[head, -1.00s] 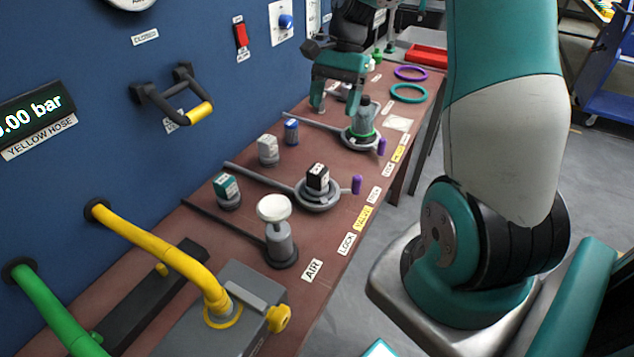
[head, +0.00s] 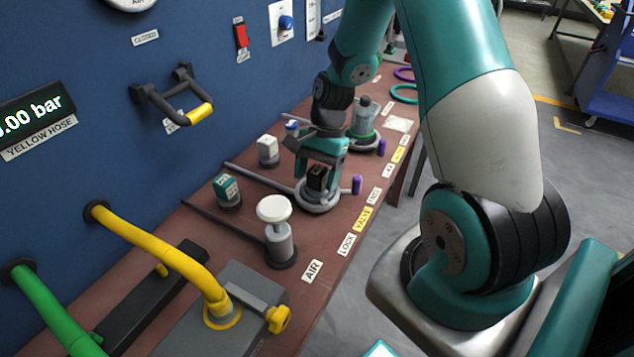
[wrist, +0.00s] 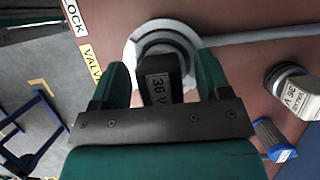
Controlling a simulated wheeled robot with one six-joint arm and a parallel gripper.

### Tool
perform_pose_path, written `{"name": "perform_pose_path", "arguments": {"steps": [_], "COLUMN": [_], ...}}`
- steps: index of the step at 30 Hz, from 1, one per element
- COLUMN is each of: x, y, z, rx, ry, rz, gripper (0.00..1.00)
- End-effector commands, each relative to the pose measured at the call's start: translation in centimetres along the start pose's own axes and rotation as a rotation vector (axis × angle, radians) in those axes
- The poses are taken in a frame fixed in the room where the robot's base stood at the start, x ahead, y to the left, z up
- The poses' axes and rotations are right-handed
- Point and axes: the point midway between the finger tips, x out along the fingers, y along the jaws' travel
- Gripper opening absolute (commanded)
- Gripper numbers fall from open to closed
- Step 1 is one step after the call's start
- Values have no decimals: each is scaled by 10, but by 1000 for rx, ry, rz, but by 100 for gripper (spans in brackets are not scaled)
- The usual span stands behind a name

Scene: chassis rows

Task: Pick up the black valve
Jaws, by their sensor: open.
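The black valve (head: 317,178) is a dark block with a white label, sitting in a round grey holder (head: 318,204) on the brown bench. In the wrist view the black valve (wrist: 159,80) shows its label "36 V" and stands between the fingers. My gripper (head: 320,172) is over it, pointing down, with one finger on each side. In the wrist view my gripper (wrist: 162,80) is open, with a gap visible by at least the left finger. Whether the right finger touches the valve I cannot tell.
A white-topped grey plunger (head: 280,235) stands nearer on the bench. A teal-topped block (head: 227,190), a white-topped block (head: 268,150) and a blue cap (head: 292,127) stand to the left. A purple peg (head: 357,185) is close on the right. A green-ringed grey part (head: 363,122) stands behind.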

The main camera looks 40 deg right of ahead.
Motion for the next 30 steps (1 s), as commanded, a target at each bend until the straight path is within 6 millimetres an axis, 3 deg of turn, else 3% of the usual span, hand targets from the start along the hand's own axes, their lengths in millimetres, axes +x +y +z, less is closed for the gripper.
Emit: {"name": "perform_pose_path", "arguments": {"steps": [9,18,30], "x": [9,8,-2], "y": [0,0,0], "z": [0,0,4], "rx": [0,-1,-2], "ry": [1,1,2], "rz": [-1,-1,-3], "gripper": [70,6,6]}}
